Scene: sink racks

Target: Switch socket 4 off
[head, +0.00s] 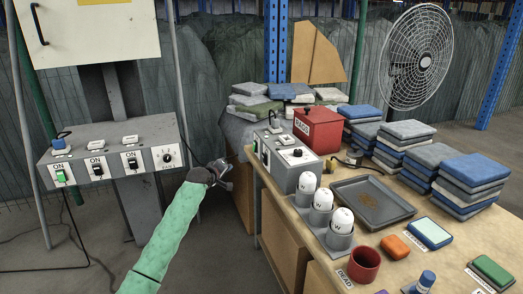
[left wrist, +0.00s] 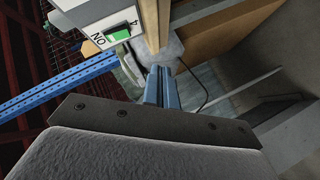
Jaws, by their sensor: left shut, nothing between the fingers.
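My left gripper (head: 222,172) is shut and empty. It is in the gap between the wall-side socket box and the table. In the left wrist view its blue fingertips (left wrist: 160,80) are together, pointing away. Above and left of them in that view is a grey box with a label reading ON and 4, and on it the switch of socket 4 (left wrist: 121,33), which shows green. The fingers look apart from this switch. In the head view the grey socket box (head: 290,165) on the table carries switches on its left side, too small to read. My right gripper is not in view.
Another socket box (head: 112,148) on a post at the left has one green and two black switches and a dial. The table holds a red box (head: 319,131), white-topped cups, a tray (head: 371,204) and folded cloth stacks. Cables hang near the left box.

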